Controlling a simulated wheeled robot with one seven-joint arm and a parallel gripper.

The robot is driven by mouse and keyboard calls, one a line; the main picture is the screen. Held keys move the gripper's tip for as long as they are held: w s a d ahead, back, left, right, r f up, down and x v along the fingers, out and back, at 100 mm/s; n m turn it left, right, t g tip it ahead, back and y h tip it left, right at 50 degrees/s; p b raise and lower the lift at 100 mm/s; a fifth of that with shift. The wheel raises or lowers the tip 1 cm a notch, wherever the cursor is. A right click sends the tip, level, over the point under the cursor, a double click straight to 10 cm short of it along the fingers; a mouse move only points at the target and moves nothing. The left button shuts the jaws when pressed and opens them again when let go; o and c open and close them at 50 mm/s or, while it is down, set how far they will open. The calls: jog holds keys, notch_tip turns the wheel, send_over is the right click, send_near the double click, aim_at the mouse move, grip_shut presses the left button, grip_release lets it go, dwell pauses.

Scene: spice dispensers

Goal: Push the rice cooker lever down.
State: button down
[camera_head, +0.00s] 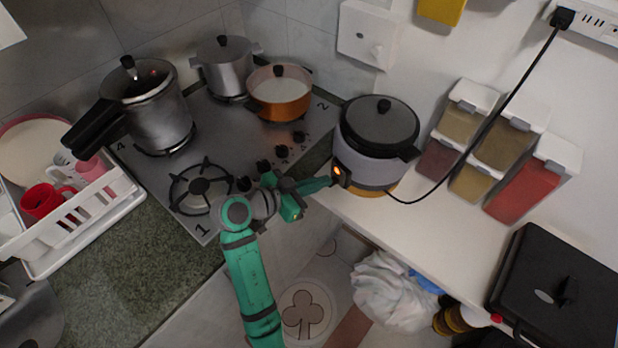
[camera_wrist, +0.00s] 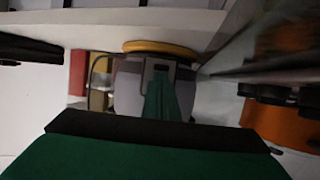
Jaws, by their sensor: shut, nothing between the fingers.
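The rice cooker (camera_head: 372,150) is pale grey with a dark lid and stands on the white counter beside the stove. Its front panel (camera_head: 340,173) has a lit orange light. The lever is too small to make out, and my fingertips partly hide the panel. My green gripper (camera_head: 327,183) is shut and empty, its tips at or very near the panel. In the wrist view the shut fingers (camera_wrist: 162,98) point at the dark panel on the cooker (camera_wrist: 130,85), which appears upside down. I cannot tell whether they touch it.
The stove (camera_head: 190,130) with several pots lies left of the cooker. Spice dispensers (camera_head: 490,140) hang on the wall to the right. A black power cord (camera_head: 480,128) runs from the wall outlet to the cooker. Bare white counter (camera_head: 430,215) lies in front of the dispensers.

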jog(key=shift+a+f, duration=0.1)
jog(key=shift+a, duration=0.05)
jog(key=shift+w+r, duration=0.1)
jog(key=shift+r, duration=0.7)
jog(key=s+a+f, duration=0.1)
jog(key=s+a, duration=0.4)
jog(key=a, duration=0.3)
jog(key=shift+a+f, duration=0.2)
dwell(0.6)
